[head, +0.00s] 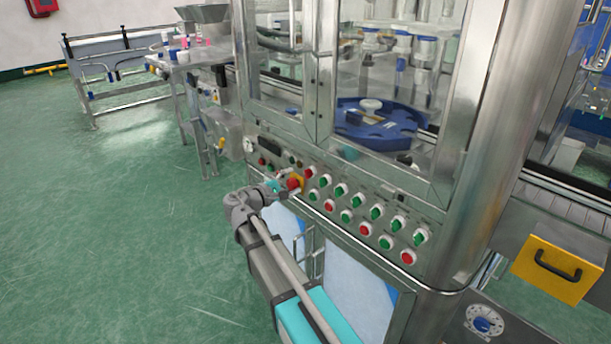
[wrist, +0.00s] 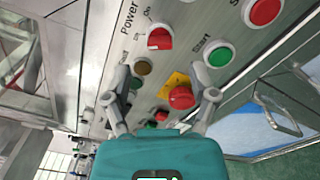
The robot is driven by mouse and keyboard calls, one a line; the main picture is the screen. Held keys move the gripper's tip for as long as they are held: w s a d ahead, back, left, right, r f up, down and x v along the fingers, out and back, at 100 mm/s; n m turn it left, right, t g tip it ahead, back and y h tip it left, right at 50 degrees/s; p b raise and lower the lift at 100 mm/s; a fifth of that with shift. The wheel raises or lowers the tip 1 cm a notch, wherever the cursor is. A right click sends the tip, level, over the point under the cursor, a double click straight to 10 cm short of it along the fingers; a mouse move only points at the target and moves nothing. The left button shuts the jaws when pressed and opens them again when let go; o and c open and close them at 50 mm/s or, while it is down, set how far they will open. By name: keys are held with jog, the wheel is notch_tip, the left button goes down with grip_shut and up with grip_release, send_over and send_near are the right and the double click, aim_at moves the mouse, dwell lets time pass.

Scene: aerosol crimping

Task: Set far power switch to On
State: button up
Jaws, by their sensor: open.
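The far power switch is a red rotary knob in a white ring on the sloped panel. It shows in the wrist view (wrist: 160,38), under the word "Power" with an "On" mark beside it, and in the head view (head: 311,170), first in the upper row. It shows red, while the other switches in that row show green. My gripper (head: 283,187) is at the panel's left part, left of and below the switch. In the wrist view its fingers (wrist: 161,98) are spread open with nothing between them gripped; the switch lies beyond the fingertips.
A red emergency-stop button (wrist: 181,97) on a yellow plate sits close to the right finger; contact is unclear. A green start button (wrist: 219,54) and a red button (wrist: 264,10) are nearby. Glass doors (head: 285,60) rise above the panel. Open green floor (head: 130,220) lies left.

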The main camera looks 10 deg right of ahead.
aim_at(306, 172)
jog(key=shift+x, duration=2.8)
grip_shut()
